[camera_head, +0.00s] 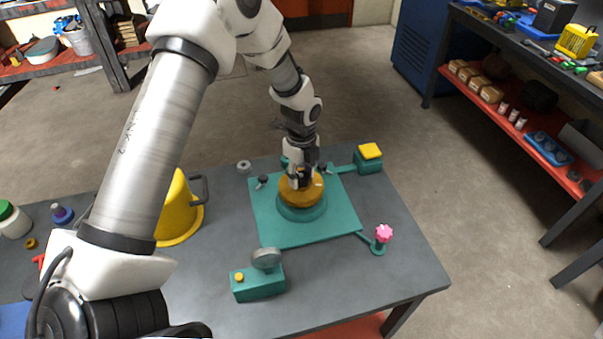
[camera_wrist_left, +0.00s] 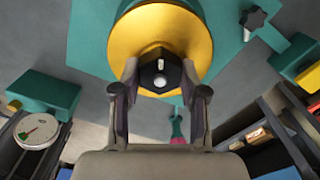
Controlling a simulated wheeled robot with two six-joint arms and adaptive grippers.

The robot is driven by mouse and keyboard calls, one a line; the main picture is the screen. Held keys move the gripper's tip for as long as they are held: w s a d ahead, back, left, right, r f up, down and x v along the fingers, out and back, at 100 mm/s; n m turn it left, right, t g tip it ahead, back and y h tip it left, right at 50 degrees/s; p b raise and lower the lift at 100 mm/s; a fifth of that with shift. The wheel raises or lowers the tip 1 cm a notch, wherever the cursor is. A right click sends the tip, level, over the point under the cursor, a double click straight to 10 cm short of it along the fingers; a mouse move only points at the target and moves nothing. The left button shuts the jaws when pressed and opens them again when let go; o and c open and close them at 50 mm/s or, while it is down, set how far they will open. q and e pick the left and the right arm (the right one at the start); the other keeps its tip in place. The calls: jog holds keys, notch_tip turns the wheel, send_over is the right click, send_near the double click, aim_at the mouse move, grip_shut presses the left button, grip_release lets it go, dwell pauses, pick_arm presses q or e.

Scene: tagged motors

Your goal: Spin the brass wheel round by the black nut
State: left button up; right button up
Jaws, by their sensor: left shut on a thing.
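The brass wheel (camera_head: 291,195) sits on a round teal base on a teal plate (camera_head: 333,215) on the grey table. In the left wrist view the wheel (camera_wrist_left: 199,35) fills the upper middle. The black nut (camera_wrist_left: 160,72) stands on the wheel, with a white mark and a pale round spot on it. My left gripper (camera_head: 301,183) comes down over the wheel from above. Its two fingers (camera_wrist_left: 160,88) are shut on the black nut, one on each side. In the head view the nut is mostly hidden by the gripper. My right gripper is not in view.
On the table are a teal box with a gauge (camera_head: 260,286), a pink knob (camera_head: 383,233), a yellow-topped teal block (camera_head: 369,152) and a yellow bucket (camera_head: 181,222). Small dark knobs stand on the plate near the wheel. The table's front right is clear.

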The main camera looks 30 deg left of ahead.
pick_arm(q)
jog(key=shift+r+m+p, duration=0.2)
jog(key=shift+m+p, duration=0.1)
jog(key=shift+m, duration=0.8)
jog(key=m, duration=0.4)
jog(key=shift+f+p, duration=0.1)
jog(key=shift+p, duration=0.25)
jog(key=m, duration=0.4)
jog(key=shift+m, duration=0.3)
jog(key=m, duration=0.3)
jog(key=shift+f, duration=0.1)
jog(key=o, duration=1.3)
jog(key=shift+c, duration=0.2)
jog(key=shift+a, duration=0.1)
